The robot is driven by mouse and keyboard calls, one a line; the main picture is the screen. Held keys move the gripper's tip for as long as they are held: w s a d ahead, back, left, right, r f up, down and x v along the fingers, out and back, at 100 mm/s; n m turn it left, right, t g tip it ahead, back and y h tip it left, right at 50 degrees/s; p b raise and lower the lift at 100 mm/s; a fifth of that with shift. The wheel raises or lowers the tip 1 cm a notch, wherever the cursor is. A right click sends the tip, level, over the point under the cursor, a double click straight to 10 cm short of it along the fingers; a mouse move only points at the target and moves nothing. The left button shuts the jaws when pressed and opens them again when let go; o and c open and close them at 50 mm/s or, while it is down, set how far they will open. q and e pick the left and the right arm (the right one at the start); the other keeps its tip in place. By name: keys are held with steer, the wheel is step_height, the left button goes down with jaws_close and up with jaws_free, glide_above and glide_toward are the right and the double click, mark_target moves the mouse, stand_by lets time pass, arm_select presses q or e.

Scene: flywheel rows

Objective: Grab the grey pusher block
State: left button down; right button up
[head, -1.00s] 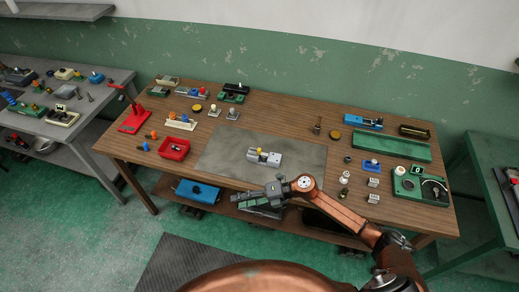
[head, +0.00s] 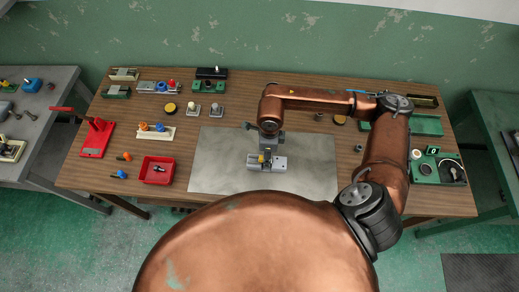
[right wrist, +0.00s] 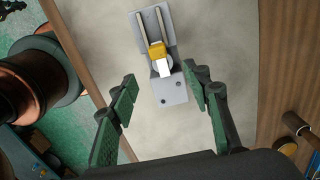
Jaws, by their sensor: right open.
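A small grey fixture (head: 280,164) sits on the grey mat in the middle of the workbench. The right wrist view shows its grey body (right wrist: 172,98) with two rails at one end, a yellow-topped part (right wrist: 157,50) and a small white block face in the middle. I cannot tell which grey part is the pusher block. My right gripper (right wrist: 160,78) is open above the fixture, one finger on each side of it, with nothing held. In the head view my right gripper (head: 268,143) is partly hidden under the wrist. My left gripper is out of view.
The grey mat (head: 215,165) is otherwise clear. A red tray (head: 158,170) and a red lever press (head: 97,138) stand left. Posts on grey bases (head: 216,110) stand behind the mat.

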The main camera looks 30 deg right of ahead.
steer(key=shift+w+f, duration=0.1)
steer(key=shift+w, duration=0.25)
steer(key=shift+f, duration=0.3)
steer(key=shift+s+f, duration=0.15)
steer(key=shift+f, duration=0.65)
steer(key=shift+f+p, duration=0.65)
steer(key=shift+f, duration=2)
jaws_close()
